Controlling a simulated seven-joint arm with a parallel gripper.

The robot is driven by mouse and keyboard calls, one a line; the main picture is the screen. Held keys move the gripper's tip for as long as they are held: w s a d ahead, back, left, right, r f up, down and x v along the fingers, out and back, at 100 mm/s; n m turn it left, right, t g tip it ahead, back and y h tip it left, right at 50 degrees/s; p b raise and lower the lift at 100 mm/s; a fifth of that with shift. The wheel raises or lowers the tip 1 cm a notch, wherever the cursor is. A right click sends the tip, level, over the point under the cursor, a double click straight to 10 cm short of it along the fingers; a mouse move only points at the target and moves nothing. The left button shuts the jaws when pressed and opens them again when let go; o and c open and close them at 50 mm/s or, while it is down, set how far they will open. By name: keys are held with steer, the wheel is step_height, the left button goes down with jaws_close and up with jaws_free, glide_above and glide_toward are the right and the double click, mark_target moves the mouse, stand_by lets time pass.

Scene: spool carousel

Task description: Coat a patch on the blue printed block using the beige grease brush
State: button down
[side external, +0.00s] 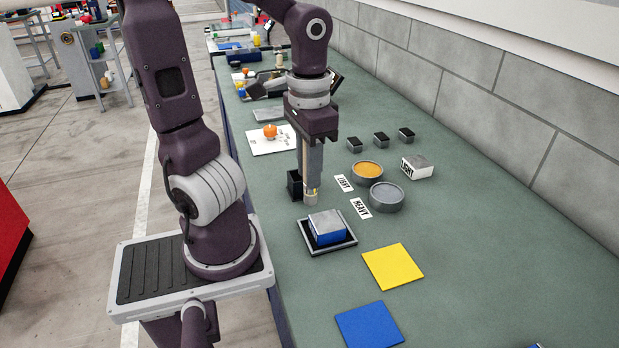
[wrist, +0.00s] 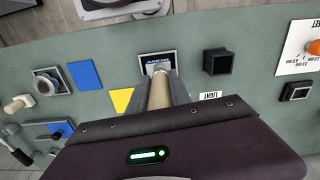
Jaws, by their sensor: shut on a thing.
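My gripper (side external: 311,172) points straight down and is shut on the beige grease brush (side external: 311,197). In the wrist view the brush's beige handle (wrist: 158,93) lies between the two fingers, tip away from the camera. The blue printed block (side external: 327,236) has a grey top and sits in a shallow dark tray (side external: 346,244). The brush tip is just behind the block in the side view; I cannot tell if they touch.
A black open box (side external: 294,184) stands left of the brush. An orange-filled pot (side external: 367,171) by a LIGHT label and a grey pot (side external: 386,196) by a HEAVY label stand right. Yellow (side external: 392,267) and blue (side external: 369,326) squares lie in front.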

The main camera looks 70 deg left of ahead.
steer(key=shift+r, duration=1.35)
